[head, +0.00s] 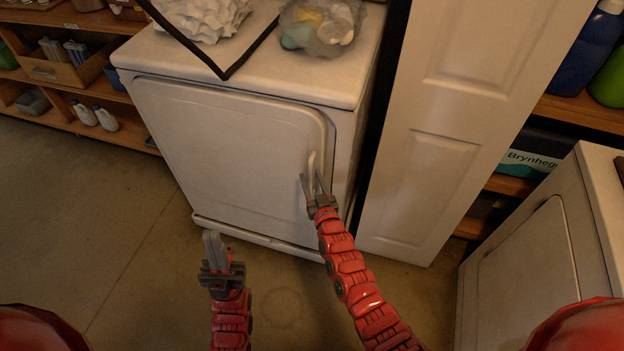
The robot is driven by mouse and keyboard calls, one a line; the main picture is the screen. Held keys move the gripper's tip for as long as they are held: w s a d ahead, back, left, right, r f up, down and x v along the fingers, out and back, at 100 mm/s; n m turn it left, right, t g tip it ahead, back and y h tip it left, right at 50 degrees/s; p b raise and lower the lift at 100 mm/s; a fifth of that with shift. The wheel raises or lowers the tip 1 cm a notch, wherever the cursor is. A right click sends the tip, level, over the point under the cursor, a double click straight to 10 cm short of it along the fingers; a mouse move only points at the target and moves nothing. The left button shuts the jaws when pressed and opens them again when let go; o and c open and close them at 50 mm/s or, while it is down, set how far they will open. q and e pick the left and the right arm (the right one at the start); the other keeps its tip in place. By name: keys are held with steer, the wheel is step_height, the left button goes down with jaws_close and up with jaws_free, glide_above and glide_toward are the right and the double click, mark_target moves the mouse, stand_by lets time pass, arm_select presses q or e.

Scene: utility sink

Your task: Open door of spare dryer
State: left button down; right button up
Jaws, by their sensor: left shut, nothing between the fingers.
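A white dryer (212,140) stands ahead, its front door closed, with a pale vertical handle (311,162) near the door's right edge. Another white appliance (530,270) is at the right; which of the two is the spare one is not marked. My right gripper (312,180) is at the handle, its fingers apart on either side of the handle's lower part. Whether they touch it I cannot tell. My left gripper (211,236) is shut and empty, pointing up in front of the dryer's lower edge.
A crumpled white pile (205,18) and a clear bag of coloured items (322,25) lie on the dryer top. A white folding door panel (440,130) stands close to the dryer's right. Wooden shelves (75,85) stand at the left. The floor (85,210) at front left is clear.

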jaws_close()
stand_by(1.2)
